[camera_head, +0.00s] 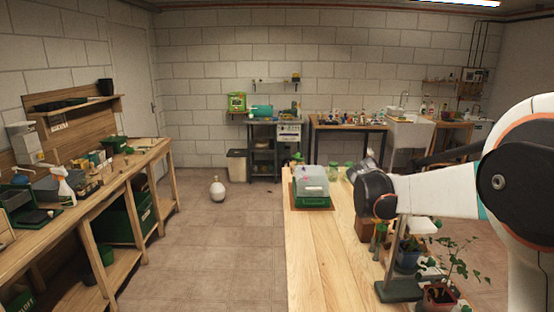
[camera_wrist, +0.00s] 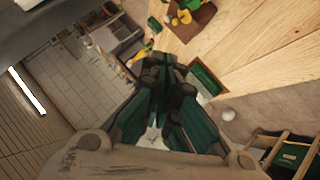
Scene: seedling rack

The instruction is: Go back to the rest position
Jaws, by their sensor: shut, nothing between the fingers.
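My arm reaches in from the right of the head view, with its black wrist joint above the right part of the wooden table (camera_head: 325,265). My gripper (camera_wrist: 170,75) shows in the middle of the wrist view. Its dark fingers are together, with nothing held between them. In the head view the gripper is mostly hidden behind the wrist, and its fingers cannot be made out.
A green tray with a clear lid (camera_head: 312,186) stands at the table's far end. Potted plants (camera_head: 438,296) and a grey-green stand (camera_head: 398,290) are beneath my arm at right. A workbench (camera_head: 95,190) lines the left wall. A white round vessel (camera_head: 217,190) stands on open floor.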

